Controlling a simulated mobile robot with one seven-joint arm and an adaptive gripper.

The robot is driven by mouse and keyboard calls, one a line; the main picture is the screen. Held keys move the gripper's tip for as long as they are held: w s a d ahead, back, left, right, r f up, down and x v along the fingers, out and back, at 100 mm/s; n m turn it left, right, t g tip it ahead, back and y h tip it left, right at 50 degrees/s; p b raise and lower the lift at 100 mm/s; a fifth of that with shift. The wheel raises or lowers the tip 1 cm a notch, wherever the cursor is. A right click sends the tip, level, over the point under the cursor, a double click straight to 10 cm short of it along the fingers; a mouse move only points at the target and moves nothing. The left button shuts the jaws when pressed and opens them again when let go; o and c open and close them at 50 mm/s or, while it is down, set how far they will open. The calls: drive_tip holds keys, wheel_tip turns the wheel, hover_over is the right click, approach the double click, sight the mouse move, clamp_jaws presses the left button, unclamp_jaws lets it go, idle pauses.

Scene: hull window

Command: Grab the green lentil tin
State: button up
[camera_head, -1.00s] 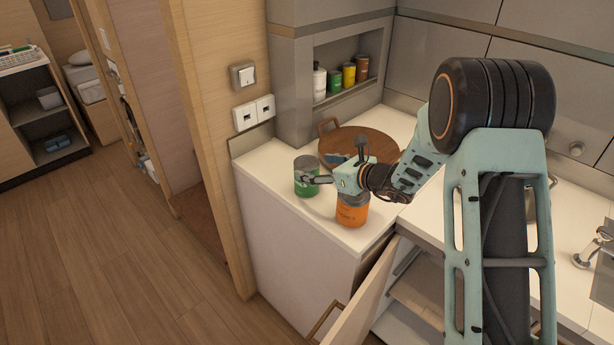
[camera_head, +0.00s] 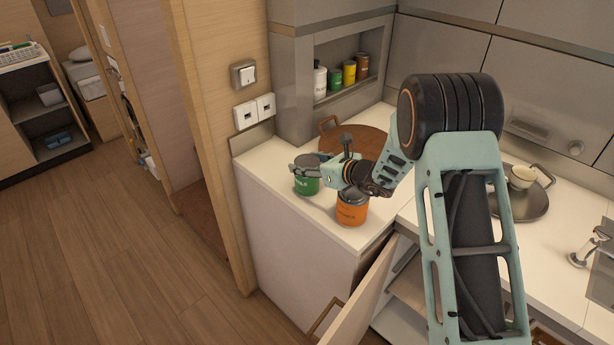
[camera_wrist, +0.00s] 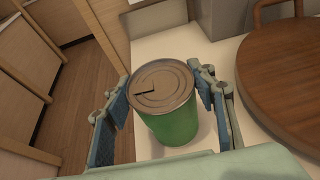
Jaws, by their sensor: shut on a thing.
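The green lentil tin (camera_head: 306,186) stands upright near the left end of the white counter. In the wrist view the tin (camera_wrist: 172,122) shows its metal lid and green side between my two fingers. My gripper (camera_head: 307,168) reaches it from the right and is shut on it, one finger on each side (camera_wrist: 160,93). The tin appears to rest on the counter. An orange tin (camera_head: 351,210) stands just in front of and below my wrist, close to the gripper.
A round wooden board (camera_head: 365,140) lies behind on the counter. Several bottles and jars (camera_head: 348,73) stand in the wall niche. A cupboard door (camera_head: 358,305) stands open below the counter.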

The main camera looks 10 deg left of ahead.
drive_tip(key=c, duration=0.5)
drive_tip(key=shift+r, duration=0.1)
drive_tip(key=shift+c, duration=0.4)
drive_tip(key=shift+r, duration=0.1)
